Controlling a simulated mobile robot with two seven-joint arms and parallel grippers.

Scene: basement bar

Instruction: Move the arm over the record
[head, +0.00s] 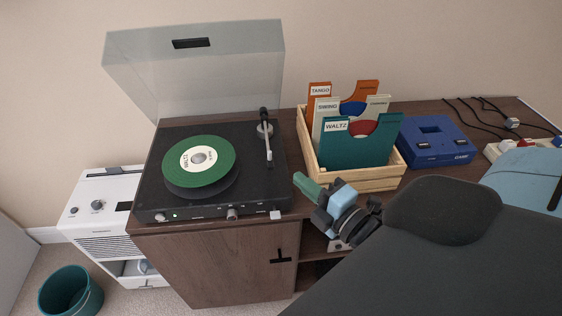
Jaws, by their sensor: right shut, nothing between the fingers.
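A turntable (257,197) with a black top stands on the cabinet, its clear lid (225,70) open. A green record (220,160) with a pale label reading WALTZ lies over the dark platter (203,193). The tonearm (267,142) stands to the right of the record, clear of it, pointing toward the front. My right gripper (306,185) is shut and empty, in front of the record crate and just right of the turntable's front right corner. My left gripper is out of view.
A wooden crate (376,183) holds sleeves labelled TANGO, SWING and WALTZ. A blue device (437,141) and cables (480,112) lie to its right. The wooden cabinet (210,265) has a white appliance (98,212) and a teal bin (70,292) at its left.

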